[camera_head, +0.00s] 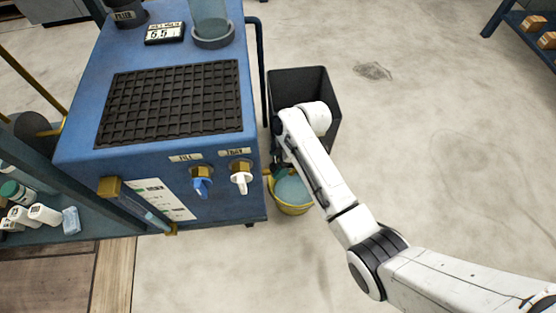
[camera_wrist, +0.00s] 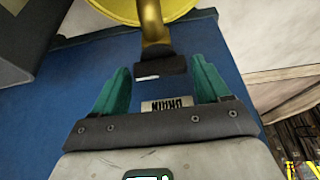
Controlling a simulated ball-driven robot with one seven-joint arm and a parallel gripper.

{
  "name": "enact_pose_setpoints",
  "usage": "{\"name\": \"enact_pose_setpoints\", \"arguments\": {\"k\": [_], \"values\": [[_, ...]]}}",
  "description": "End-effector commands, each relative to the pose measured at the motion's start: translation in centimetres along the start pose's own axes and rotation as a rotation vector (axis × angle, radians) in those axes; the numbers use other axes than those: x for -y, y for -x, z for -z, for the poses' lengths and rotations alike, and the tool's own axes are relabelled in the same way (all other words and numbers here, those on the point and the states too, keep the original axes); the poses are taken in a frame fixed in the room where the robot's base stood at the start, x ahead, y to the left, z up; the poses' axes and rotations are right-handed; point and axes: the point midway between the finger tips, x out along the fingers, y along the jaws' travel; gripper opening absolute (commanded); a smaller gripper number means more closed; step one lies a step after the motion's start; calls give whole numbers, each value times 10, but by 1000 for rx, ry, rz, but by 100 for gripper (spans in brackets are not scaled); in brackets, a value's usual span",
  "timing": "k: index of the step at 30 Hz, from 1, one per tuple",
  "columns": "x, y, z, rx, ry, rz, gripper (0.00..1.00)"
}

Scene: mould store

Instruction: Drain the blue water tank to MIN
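The blue water tank (camera_head: 90,165) stands at left in the head view. A yellow bucket (camera_head: 273,203) holding water stands below the drain tap, partly hidden by my arm.
A black bin (camera_head: 288,80) stands right of the tank, behind my arm. A dark grid mat (camera_head: 170,103), a 6.5 display (camera_head: 165,33) and a clear cylinder (camera_head: 210,18) are on the tank top. A shelf with bottles (camera_head: 43,213) is at left. The floor at right is clear.

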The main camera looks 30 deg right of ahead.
Motion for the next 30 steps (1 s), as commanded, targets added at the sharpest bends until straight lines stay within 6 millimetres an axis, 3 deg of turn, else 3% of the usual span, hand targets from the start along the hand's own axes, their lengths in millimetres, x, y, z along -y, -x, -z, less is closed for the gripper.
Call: {"name": "enact_pose_setpoints", "arguments": {"k": [13, 20, 30], "values": [[0, 0, 0, 0, 0, 0, 33], [2, 4, 2, 1, -64, -25, 33], [4, 4, 3, 1, -350, -143, 33]]}}
